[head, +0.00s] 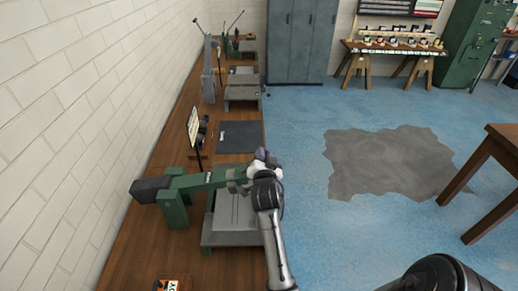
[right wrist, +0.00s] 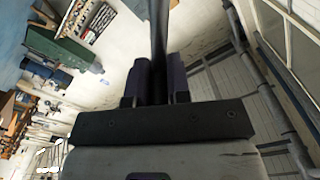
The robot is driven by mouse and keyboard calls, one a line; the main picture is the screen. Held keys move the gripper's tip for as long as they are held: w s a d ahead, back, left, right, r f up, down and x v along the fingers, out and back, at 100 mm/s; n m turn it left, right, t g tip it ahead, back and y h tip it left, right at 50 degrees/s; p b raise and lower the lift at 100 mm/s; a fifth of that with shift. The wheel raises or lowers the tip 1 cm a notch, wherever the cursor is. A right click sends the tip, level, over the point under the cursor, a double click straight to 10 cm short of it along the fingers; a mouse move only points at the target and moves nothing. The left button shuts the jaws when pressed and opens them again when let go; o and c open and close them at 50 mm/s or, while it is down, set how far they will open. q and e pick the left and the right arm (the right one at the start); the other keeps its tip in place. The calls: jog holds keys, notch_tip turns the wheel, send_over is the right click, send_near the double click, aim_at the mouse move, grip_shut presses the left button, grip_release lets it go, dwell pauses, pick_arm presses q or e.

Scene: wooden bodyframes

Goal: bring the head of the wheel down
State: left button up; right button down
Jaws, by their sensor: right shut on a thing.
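The wheel machine stands on the wooden bench, with a green head arm (head: 205,181), a dark block (head: 150,190) at its left end and a grey base (head: 234,222) below. The head arm reaches right toward the bench's front edge, above the base. My right gripper (head: 264,158) is at the right end of this arm. In the right wrist view its purple-padded fingers (right wrist: 160,88) are shut around a dark bar (right wrist: 160,45), which looks like the head's handle. The gripper hides the handle in the head view. My left gripper is not in view.
A dark mat (head: 240,137) and a grey machine (head: 242,92) lie farther along the wooden bench (head: 120,262). A white brick wall (head: 80,90) runs behind it. A brown table (head: 500,150) stands at the right.

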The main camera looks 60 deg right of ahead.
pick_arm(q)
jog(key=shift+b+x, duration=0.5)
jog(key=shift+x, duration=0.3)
pick_arm(e)
jog(key=shift+s+d+f, duration=0.1)
jog(key=shift+s+f, duration=0.1)
jog(key=shift+f, duration=0.35)
jog(key=shift+s+d+f, duration=0.15)
jog(key=shift+f, duration=0.4)
jog(key=shift+s+d+f, duration=0.1)
jog(key=shift+s+f, duration=0.1)
jog(key=shift+f, duration=0.35)
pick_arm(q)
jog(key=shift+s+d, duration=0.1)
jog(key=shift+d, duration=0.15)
pick_arm(e)
jog(key=c, duration=1.1)
grip_release()
jog(key=shift+r, duration=0.15)
pick_arm(q)
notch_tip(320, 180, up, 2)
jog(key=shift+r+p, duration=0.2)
jog(key=shift+p, duration=1.05)
pick_arm(e)
jog(key=s+d+r, duration=0.2)
jog(key=s+r, duration=0.8)
jog(key=s, duration=0.1)
jog(key=shift+s+r, duration=0.25)
jog(key=shift+r, duration=0.1)
